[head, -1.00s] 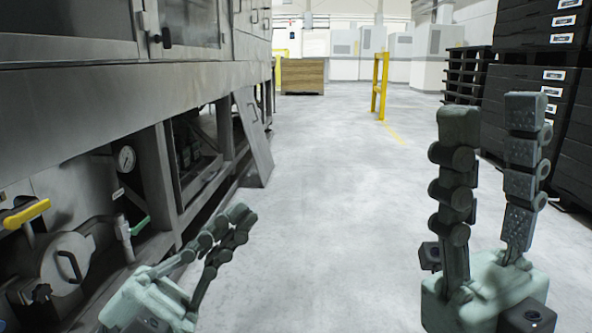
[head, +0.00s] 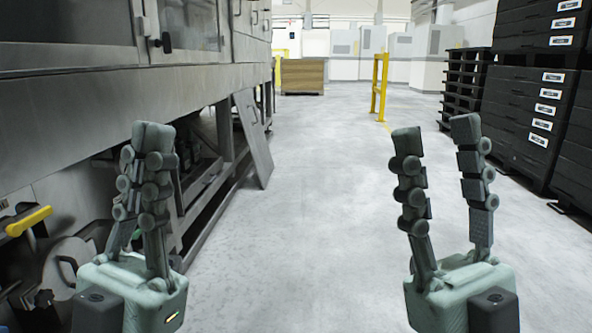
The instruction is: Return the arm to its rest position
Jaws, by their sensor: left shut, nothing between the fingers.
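My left gripper (head: 146,140) stands upright at the lower left, in front of the washer's lower frame. Its fingers point up and overlap in this view; it is shut with nothing between the fingers. My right gripper (head: 436,136) stands upright at the lower right over the grey floor. Its two fingers are apart with an empty gap between them. Neither gripper is seen touching anything.
The steel tunnel washer (head: 80,105) fills the left side, with a yellow valve handle (head: 28,221) low down. A leaning panel (head: 254,140) stands beside it. Black stacked crates (head: 530,120) line the right. A yellow post (head: 380,88) stands further back. The middle floor (head: 310,200) is clear.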

